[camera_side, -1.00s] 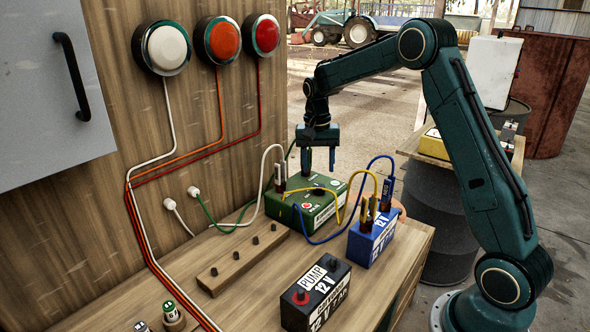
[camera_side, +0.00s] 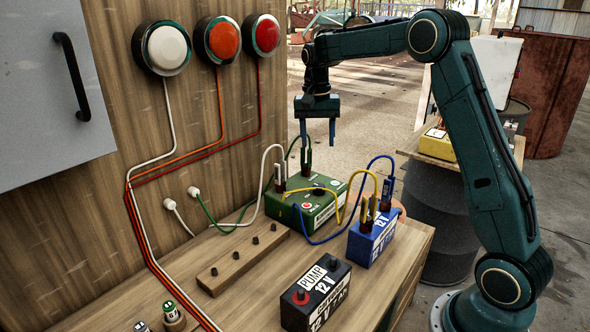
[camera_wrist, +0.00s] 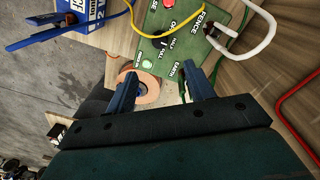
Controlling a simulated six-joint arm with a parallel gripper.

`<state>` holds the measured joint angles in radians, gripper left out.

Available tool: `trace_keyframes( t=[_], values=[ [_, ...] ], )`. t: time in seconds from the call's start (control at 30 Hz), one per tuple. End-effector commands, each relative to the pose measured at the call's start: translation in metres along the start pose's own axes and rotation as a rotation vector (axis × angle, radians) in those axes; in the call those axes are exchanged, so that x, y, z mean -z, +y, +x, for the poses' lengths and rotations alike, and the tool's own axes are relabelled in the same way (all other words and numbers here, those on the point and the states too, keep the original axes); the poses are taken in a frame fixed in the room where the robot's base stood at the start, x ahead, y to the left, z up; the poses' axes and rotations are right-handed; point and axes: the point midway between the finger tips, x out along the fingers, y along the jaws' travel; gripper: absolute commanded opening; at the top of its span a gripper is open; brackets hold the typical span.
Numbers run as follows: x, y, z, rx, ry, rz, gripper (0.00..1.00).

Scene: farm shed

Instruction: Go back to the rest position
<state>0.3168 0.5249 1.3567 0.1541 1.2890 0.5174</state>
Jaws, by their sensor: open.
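My gripper (camera_side: 318,132) hangs in the air above the green fence box (camera_side: 311,214), its fingers open, pointing down and empty. In the wrist view my gripper's two blue fingers (camera_wrist: 156,88) stand apart, with the green box (camera_wrist: 192,42) beyond them. A dark green clip (camera_side: 306,160) stands upright on the far side of the green box, just below my left finger. I cannot tell from the side view whether finger and clip touch.
The blue battery (camera_side: 372,238) has clips and yellow and blue wires on it. The black PUMP battery (camera_side: 316,296) stands at the front. A wooden strip with pegs (camera_side: 243,258) lies left of it. A panel with three lamps (camera_side: 223,42) stands behind.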

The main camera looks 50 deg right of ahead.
Motion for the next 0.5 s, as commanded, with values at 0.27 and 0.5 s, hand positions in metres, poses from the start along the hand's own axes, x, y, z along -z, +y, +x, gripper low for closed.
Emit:
trace_keyframes(
  t=[0.27,0.5],
  values=[
    [-0.016,0.003,-0.015,0.015,0.022,-0.048,0.53],
    [-0.056,0.013,-0.045,0.052,0.075,-0.161,0.53]
  ],
)
